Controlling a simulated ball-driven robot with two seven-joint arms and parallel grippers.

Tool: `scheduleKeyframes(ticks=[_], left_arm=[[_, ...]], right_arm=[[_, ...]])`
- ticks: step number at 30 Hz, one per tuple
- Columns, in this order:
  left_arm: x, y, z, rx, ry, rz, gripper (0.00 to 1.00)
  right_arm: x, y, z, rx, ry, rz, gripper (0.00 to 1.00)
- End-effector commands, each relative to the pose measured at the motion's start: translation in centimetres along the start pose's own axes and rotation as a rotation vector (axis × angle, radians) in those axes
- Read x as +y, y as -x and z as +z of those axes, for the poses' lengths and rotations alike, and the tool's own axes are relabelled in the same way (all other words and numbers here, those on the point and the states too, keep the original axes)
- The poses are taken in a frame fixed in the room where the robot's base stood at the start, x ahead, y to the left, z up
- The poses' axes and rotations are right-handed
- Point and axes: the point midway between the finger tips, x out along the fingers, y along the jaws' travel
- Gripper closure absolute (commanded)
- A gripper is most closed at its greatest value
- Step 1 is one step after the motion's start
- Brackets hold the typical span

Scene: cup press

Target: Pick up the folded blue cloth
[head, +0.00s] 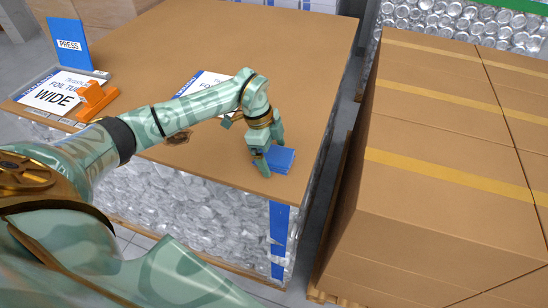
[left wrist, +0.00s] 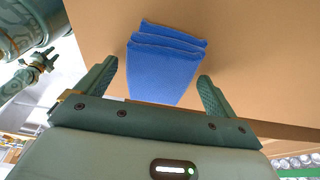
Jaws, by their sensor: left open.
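The folded blue cloth (head: 281,160) lies on the brown cardboard table top, near its front right corner. In the left wrist view the cloth (left wrist: 162,65) shows several stacked layers and sits between the two fingers. My left gripper (head: 268,158) is over the cloth's left part in the head view and hides some of it. In the left wrist view the left gripper (left wrist: 157,85) is open, with one finger on each side of the cloth and gaps between. I cannot tell whether the fingertips touch the table.
The cardboard top (head: 290,60) is mostly clear behind the cloth. Taped cardboard boxes (head: 450,170) stand across a narrow gap at the right.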

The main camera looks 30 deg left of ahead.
Motion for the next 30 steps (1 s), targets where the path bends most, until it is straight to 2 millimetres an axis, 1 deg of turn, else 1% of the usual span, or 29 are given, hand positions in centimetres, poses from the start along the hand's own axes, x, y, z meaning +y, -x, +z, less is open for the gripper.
scheduleKeyframes(ticks=[4,5,6,8,9,10,18,22,25,27,29,30], left_arm=[[0.0,0.1,0.0,0.0,0.0,-0.001,0.06],[0.0,0.1,0.0,0.0,0.0,-0.001,0.12],[0.0,0.1,0.0,0.0,-0.001,-0.001,0.23],[0.0,0.1,0.0,0.0,-0.001,-0.001,0.4],[0.0,0.1,0.0,0.0,-0.001,-0.001,0.51],[0.0,0.1,0.0,0.0,-0.001,-0.001,0.55],[0.0,0.2,0.0,0.0,-0.001,-0.001,0.55],[-0.1,0.8,-0.2,0.001,-0.002,-0.002,0.55],[-0.1,1.9,-0.5,0.0,-0.002,-0.002,0.55],[-0.1,3.2,-0.8,0.0,-0.004,-0.005,0.55],[0.8,4.3,-1.2,0.0,-0.005,-0.002,0.55],[1.6,5.2,-1.4,-0.001,-0.006,-0.003,0.55]], right_arm=[[0.0,0.0,0.0,0.0,0.0,0.0,0.64],[0.0,0.0,0.0,0.0,0.0,0.0,0.64],[0.0,0.0,0.0,0.0,0.0,0.0,0.64],[0.0,0.0,0.0,0.0,0.0,0.0,0.64],[0.0,0.0,0.0,0.0,0.0,0.0,0.64],[0.0,0.0,0.0,0.0,0.0,0.0,0.64],[0.0,0.0,0.0,0.0,0.0,0.0,0.64],[0.0,0.1,0.0,0.001,-0.001,0.0,0.64],[0.0,0.3,-0.1,0.001,-0.001,0.0,0.64],[0.0,0.4,-0.1,0.002,-0.001,0.001,0.64],[0.1,0.7,-0.2,0.003,-0.001,0.001,0.64],[0.1,0.9,-0.2,0.004,-0.001,0.001,0.64]])
